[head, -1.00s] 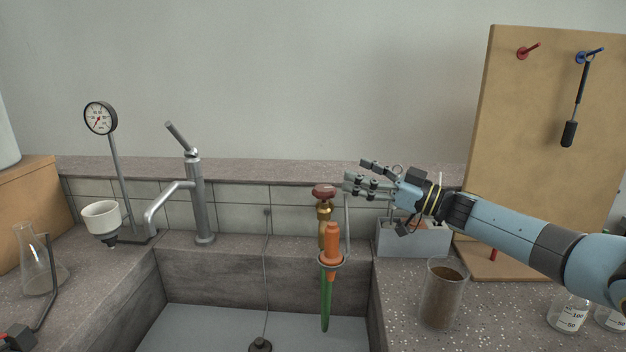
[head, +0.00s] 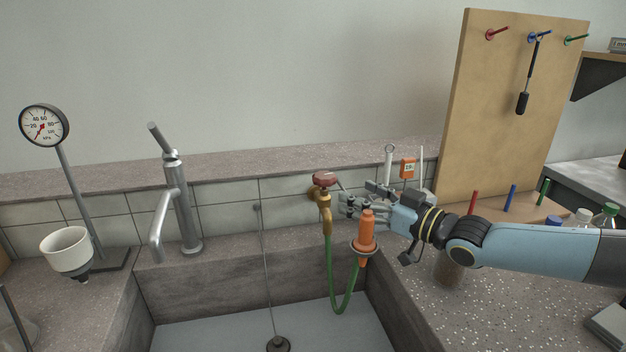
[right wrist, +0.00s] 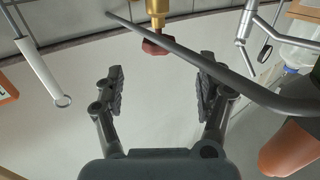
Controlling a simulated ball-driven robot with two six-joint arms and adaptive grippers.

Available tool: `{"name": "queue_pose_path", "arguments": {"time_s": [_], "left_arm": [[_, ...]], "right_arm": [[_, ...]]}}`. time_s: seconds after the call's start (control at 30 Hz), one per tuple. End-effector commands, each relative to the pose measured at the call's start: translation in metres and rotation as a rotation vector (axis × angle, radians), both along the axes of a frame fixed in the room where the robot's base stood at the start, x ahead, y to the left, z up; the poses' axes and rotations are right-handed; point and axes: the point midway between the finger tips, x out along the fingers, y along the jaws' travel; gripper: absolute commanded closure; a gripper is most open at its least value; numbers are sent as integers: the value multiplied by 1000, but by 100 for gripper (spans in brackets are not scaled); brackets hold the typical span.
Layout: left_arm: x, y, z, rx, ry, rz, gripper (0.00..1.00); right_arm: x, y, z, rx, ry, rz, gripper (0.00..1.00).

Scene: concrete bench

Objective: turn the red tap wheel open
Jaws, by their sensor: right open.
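The red tap wheel (head: 325,179) sits on top of a brass tap (head: 325,212) on the tiled wall behind the sink. In the right wrist view the red wheel (right wrist: 155,46) and brass body (right wrist: 156,10) show ahead of the fingers, near the top middle. My right gripper (head: 350,204) is just right of the tap in the head view. In the right wrist view the right gripper (right wrist: 157,82) is open and empty, the wheel lying beyond its fingertips. A dark rod crosses in front of the right finger there. My left gripper is not in view.
An orange nozzle (head: 366,232) on a green hose (head: 344,301) sits in a ring holder close below my right gripper. A grey faucet (head: 182,205) stands left. A brown-filled beaker (head: 452,270) is partly behind my right arm. A pegboard (head: 500,120) stands at right.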

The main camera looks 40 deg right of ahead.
Motion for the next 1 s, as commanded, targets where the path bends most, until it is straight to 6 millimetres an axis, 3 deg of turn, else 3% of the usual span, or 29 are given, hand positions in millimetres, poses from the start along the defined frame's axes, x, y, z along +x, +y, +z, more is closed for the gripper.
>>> {"name": "queue_pose_path", "arguments": {"time_s": [0.23,0.4,0.67,1.0], "left_arm": [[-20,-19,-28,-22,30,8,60],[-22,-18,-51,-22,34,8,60],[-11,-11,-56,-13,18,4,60],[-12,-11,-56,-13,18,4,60]], "right_arm": [[45,4,-4,0,-8,0,27],[81,7,-5,1,-8,-2,27],[100,8,-1,1,-4,0,27],[103,8,1,1,-3,-1,27]]}}
